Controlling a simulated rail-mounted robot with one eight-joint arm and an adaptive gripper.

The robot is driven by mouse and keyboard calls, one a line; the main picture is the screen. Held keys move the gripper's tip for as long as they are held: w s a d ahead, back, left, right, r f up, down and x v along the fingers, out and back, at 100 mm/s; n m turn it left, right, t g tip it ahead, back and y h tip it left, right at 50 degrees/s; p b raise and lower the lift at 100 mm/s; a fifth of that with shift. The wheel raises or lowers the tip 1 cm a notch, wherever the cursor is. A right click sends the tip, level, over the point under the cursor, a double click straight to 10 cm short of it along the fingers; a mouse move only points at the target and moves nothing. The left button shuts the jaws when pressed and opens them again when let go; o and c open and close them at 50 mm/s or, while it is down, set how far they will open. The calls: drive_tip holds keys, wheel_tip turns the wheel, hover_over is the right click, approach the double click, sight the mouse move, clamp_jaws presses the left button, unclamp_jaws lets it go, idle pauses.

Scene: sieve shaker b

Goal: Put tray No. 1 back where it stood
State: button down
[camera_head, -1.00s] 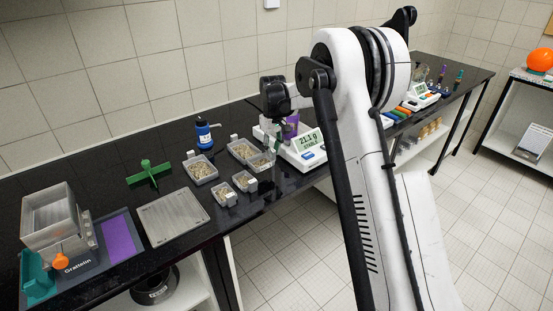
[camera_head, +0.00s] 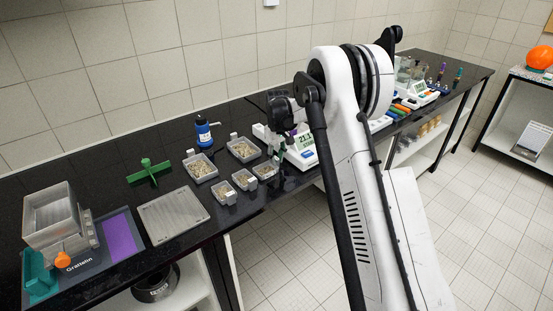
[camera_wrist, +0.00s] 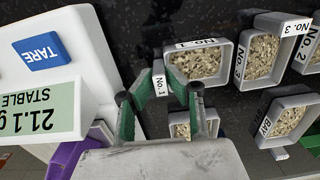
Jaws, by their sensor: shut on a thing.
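Tray No. 1 (camera_wrist: 200,64) is a small grey open box of pale granules with a white "No. 1" tab. In the head view it (camera_head: 265,171) is at the right end of the row of small trays, near the balance. My gripper (camera_wrist: 160,80) has its green pads shut on the tab, and it also shows in the head view (camera_head: 281,145). The tray looks level and low over the black bench. I cannot tell whether its underside touches the bench.
The balance (camera_head: 302,158) stands close on the right, reading 21.1 g in the wrist view. Small trays (camera_head: 244,180) sit left of tray No. 1. A larger tray (camera_head: 243,149) is behind, and a blue bottle (camera_head: 203,134) is further left.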

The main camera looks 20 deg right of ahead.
drive_tip(key=c, duration=1.7)
unclamp_jaws()
wheel_tip(320, 180, up, 12)
drive_tip(key=s+a+r+m+t, duration=0.1)
drive_tip(key=s+r+t, duration=0.1)
drive_tip(key=s+r, duration=0.8)
drive_tip(key=s+a+r+m+t, duration=0.1)
drive_tip(key=s+r+t, duration=0.15)
drive_tip(key=s, duration=0.95)
drive_tip(key=s+a+r+m+t, duration=0.1)
drive_tip(key=s+r, duration=0.2)
drive_tip(key=s, duration=0.9)
drive_tip(key=shift+m+t, duration=0.7)
drive_tip(key=shift+t, duration=0.15)
drive_tip(key=s+f, duration=0.2)
drive_tip(key=s, duration=0.2)
drive_tip(key=s+f, duration=0.2)
drive_tip(key=s, duration=0.2)
drive_tip(key=s+a+f, duration=0.1)
drive_tip(key=s+f, duration=0.1)
drive_tip(key=s, duration=0.1)
drive_tip(key=shift+s+b, duration=0.35)
drive_tip(key=shift+s, duration=0.05)
